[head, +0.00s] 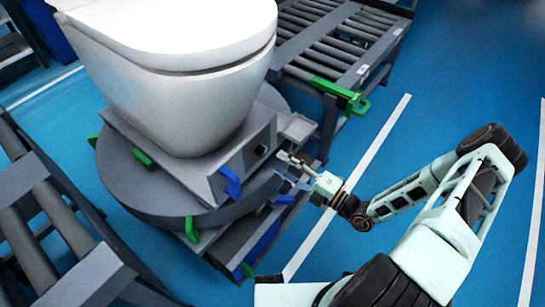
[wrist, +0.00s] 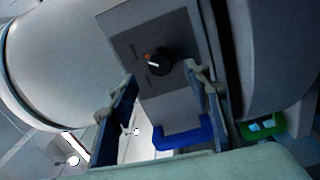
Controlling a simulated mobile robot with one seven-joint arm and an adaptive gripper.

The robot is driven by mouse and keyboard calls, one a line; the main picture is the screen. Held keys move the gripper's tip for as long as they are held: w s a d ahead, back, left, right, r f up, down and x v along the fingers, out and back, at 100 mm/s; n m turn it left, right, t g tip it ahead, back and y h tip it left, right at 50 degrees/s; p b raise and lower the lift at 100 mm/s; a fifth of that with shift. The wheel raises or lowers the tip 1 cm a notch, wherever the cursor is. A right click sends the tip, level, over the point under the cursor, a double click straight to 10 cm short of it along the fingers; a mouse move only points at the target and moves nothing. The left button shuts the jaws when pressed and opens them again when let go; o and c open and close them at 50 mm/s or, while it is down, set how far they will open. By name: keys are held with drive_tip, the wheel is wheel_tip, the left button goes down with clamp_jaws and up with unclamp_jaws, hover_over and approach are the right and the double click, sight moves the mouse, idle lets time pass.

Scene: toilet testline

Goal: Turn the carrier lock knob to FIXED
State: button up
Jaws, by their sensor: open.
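The carrier lock knob (wrist: 158,61) is a small black dial with a pale pointer line on a dark plate on the carrier's side. Small marks sit near it, too small to read. In the head view the knob (head: 261,150) is a dark spot on the grey carrier (head: 205,180) under the white toilet. My gripper (head: 287,170) is at the carrier's side, right of and below the knob. In the wrist view the open fingers of my gripper (wrist: 158,85) stand apart with the knob between and beyond them. Nothing is between the fingertips; I cannot tell the exact distance to the knob.
A blue lever (head: 230,183) sticks out from the carrier left of the knob; it also shows low between the fingers in the wrist view (wrist: 180,137). Green stops (head: 340,93) mark the roller conveyor. The white toilet (head: 190,80) stands above.

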drive_tip(key=v, duration=0.5)
drive_tip(key=shift+s+d, duration=0.25)
drive_tip(key=shift+d, duration=0.1)
